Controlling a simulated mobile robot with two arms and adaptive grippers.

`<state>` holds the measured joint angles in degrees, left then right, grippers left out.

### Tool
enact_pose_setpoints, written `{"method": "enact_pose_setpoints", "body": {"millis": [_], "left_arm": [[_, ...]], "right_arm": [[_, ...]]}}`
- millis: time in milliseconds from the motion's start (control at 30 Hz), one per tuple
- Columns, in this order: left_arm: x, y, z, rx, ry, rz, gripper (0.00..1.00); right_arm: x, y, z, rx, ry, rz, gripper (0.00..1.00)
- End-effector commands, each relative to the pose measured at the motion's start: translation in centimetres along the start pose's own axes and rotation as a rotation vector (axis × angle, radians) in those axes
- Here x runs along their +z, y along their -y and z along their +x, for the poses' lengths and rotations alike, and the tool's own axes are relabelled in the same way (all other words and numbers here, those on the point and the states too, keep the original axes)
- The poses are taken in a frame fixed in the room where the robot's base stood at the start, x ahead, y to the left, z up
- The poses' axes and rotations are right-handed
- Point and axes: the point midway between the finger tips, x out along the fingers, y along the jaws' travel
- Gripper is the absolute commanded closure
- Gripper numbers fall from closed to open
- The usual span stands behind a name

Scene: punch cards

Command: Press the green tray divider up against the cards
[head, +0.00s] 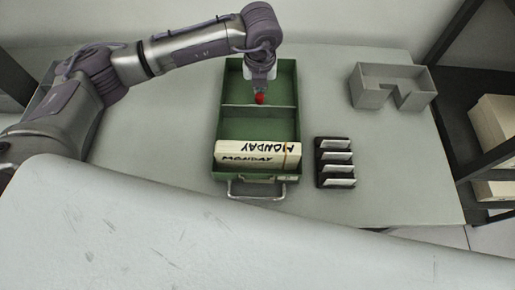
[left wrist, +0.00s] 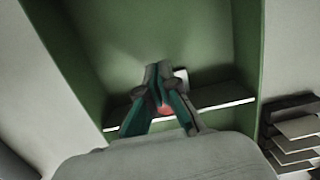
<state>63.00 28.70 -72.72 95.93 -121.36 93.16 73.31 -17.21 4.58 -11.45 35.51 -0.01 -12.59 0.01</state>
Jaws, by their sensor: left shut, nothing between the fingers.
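The green tray (head: 298,130) lies on the table with its wire handle toward the front. Its divider (head: 240,106) crosses the tray in the upper half, well apart from the cards. The cards (head: 232,152), marked MONDAY, stand as a block at the tray's front end. My left gripper (head: 260,98) is shut and empty, pointing down into the tray at the divider, with a red spot at its tips. In the left wrist view the shut fingers (left wrist: 158,75) overlap the divider (left wrist: 225,101); I cannot tell whether they touch it. My right gripper is not in view.
A black rack (head: 320,165) with several pale cards stands right of the tray. A grey open holder (head: 390,85) sits at the back right. Shelves (head: 475,110) stand beyond the table's right edge. The tray floor between divider and cards is clear.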

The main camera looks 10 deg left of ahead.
Motion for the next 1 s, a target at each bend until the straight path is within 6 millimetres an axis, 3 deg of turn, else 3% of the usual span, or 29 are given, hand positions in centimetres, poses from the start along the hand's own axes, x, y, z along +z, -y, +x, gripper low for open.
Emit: {"method": "enact_pose_setpoints", "body": {"millis": [1000], "left_arm": [[-4.6,0.0,-0.7,0.000,-0.002,0.001,1.00]], "right_arm": [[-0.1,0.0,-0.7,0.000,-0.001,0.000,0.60]]}}
